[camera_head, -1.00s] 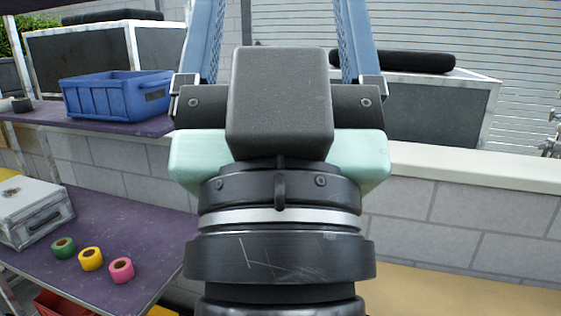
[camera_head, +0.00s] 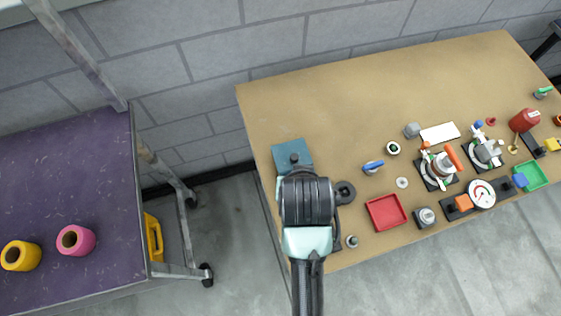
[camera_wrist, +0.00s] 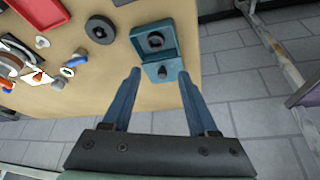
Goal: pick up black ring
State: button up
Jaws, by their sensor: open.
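A thick black ring (camera_head: 345,192) lies flat on the tan table, just right of my arm in the head view. It also shows in the wrist view (camera_wrist: 100,29), near the top, left of a teal box. My gripper (camera_wrist: 160,74) is open and empty, its two blue fingers spread apart and pointing toward the teal box at the table's edge. The ring is up and left of the fingers, apart from them. In the head view my arm hides the fingers.
The teal box (camera_wrist: 154,46) holds dark round parts. A red tray (camera_head: 386,212) lies right of the ring, with several small fittings and a gauge (camera_head: 481,194) further right. The table's far left is clear.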

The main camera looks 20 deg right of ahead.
jog(key=x, duration=0.2)
jog(key=s+x, duration=0.1)
jog(key=x, duration=0.4)
jog(key=shift+s+d+f, duration=0.15)
jog(key=shift+d+f, duration=0.1)
jog(key=shift+x, duration=3.1)
jog(key=shift+d, duration=0.15)
grip_shut()
